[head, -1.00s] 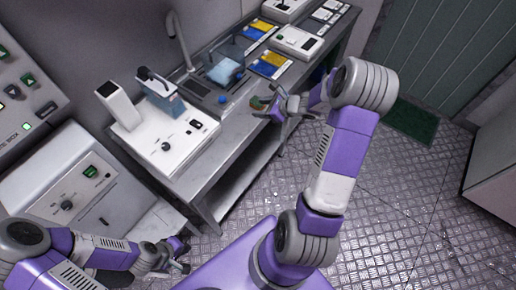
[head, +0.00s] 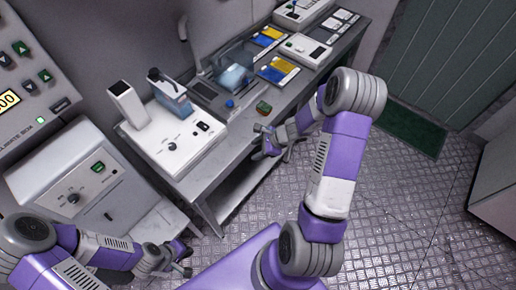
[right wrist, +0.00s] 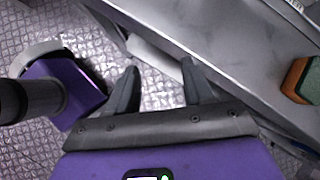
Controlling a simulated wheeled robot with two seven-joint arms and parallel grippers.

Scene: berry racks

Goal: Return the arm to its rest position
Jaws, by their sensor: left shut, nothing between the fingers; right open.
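My right arm reaches up through the middle of the head view. Its gripper (head: 279,146) is just off the bench's front edge, over the floor. In the right wrist view its two dark fingers (right wrist: 160,72) stand apart with nothing between them, only floor and part of the bench structure behind. My left gripper (head: 184,262) is low at the lower left of the head view, shut and empty, in front of the bench's lower part. My left arm is folded in the lower left corner.
A small green and orange block (head: 263,107) lies near the front edge of the grey bench (head: 231,135); the right wrist view shows it at right (right wrist: 302,82). A white device (head: 172,142) stands on the bench. The floor (head: 405,215) at right is clear.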

